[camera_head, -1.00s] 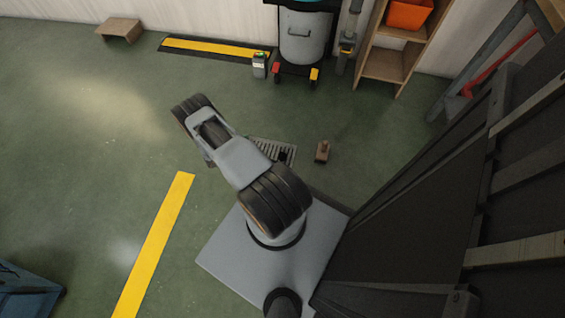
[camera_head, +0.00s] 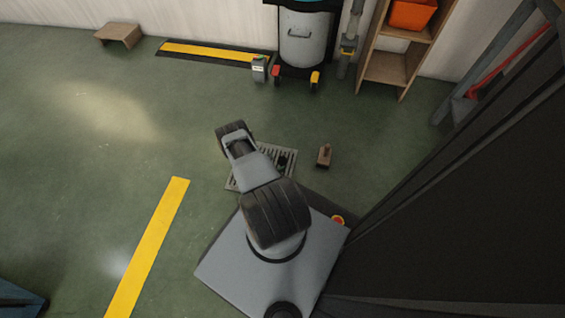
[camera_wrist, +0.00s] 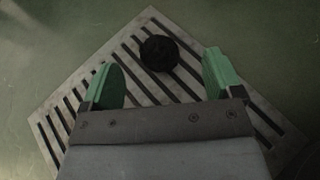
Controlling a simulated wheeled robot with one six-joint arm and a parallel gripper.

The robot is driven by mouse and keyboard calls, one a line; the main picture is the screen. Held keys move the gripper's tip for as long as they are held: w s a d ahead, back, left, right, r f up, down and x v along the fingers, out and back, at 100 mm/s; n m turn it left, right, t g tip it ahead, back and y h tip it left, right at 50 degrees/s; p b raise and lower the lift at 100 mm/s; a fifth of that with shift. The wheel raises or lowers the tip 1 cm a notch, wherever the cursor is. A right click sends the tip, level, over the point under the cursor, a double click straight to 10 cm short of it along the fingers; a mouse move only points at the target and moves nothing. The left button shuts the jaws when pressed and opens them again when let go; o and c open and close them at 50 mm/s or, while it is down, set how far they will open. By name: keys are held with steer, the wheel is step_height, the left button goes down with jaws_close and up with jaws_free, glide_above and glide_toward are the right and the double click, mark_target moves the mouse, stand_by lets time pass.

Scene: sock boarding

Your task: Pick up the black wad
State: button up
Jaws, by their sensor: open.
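The black wad (camera_wrist: 159,53) is a small, dark, rounded lump lying on a slatted metal floor grate (camera_wrist: 48,128). In the wrist view it sits in the upper middle, between the lines of the two green fingers and nearer the right one. My gripper (camera_wrist: 163,72) is open and empty, with the wad in front of it and clear of both fingers. In the head view the grate (camera_head: 232,183) shows partly behind my arm, with a dark spot on it that looks like the wad (camera_head: 282,159). My gripper cannot be made out clearly there.
A small brown block with a handle (camera_head: 324,156) stands on the floor right of the grate. A wooden shelf (camera_head: 385,68), a wheeled bin (camera_head: 303,42) and a small grey device (camera_head: 259,68) stand by the back wall.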

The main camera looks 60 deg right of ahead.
mark_target(281, 159)
steer(key=b+x, duration=0.1)
steer(key=x, duration=0.1)
steer(key=b+x, duration=0.1)
steer(key=x, duration=0.1)
steer(key=shift+w+d, duration=0.1)
steer(key=shift+w, duration=0.15)
steer(key=shift+s+d+f+b, duration=0.1)
steer(key=shift+s+d+b, duration=0.15)
steer(key=shift+d, duration=0.35)
steer(key=c, duration=1)
